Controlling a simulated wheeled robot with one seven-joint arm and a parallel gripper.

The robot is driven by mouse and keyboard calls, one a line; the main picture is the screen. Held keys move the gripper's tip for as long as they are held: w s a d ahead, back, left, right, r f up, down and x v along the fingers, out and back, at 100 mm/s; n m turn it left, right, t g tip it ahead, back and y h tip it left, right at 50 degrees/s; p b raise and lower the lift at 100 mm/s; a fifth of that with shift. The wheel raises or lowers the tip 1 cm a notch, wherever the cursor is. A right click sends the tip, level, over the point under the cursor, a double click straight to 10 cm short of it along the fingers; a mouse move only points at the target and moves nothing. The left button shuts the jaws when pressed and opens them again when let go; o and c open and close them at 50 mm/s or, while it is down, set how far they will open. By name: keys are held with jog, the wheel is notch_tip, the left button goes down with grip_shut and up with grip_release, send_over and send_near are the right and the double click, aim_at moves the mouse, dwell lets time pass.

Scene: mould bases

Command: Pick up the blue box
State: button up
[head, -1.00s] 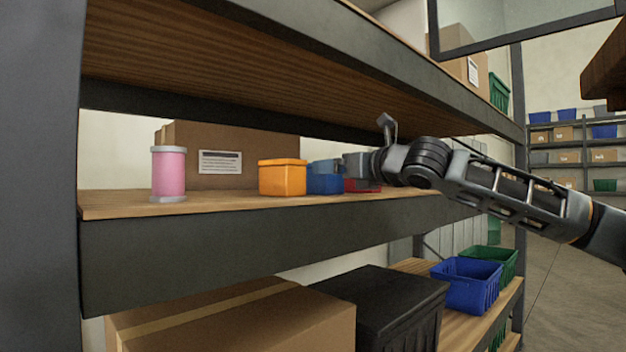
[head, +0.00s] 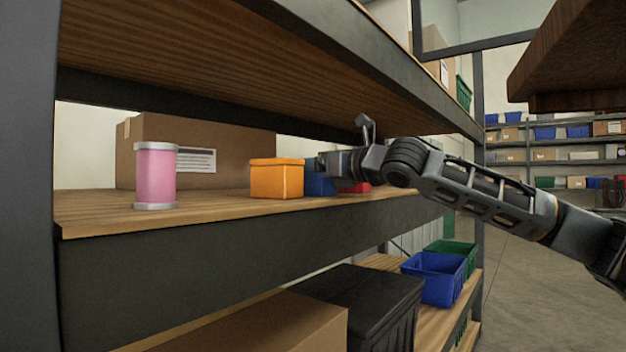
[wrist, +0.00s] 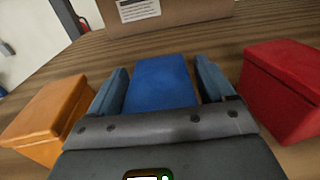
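The blue box (wrist: 162,82) lies between the two fingers of my gripper (wrist: 161,70) in the wrist view. The fingers stand apart, one along each side of the box, with what look like narrow gaps. The near part of the box is hidden by the gripper body. In the head view the blue box (head: 318,186) sits on the middle shelf, partly covered by my gripper (head: 328,164), which reaches in from the right. The box appears to rest on the board.
An orange box (head: 276,179) stands left of the blue one and a red box (wrist: 285,88) right of it, both near the fingers. A pink spool (head: 155,176) and a large cardboard box (head: 215,135) are further left and behind. The upper shelf (head: 250,65) hangs overhead.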

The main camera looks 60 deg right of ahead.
jog(key=c, duration=1)
jog(key=shift+c, duration=0.8)
jog(key=shift+r, duration=0.1)
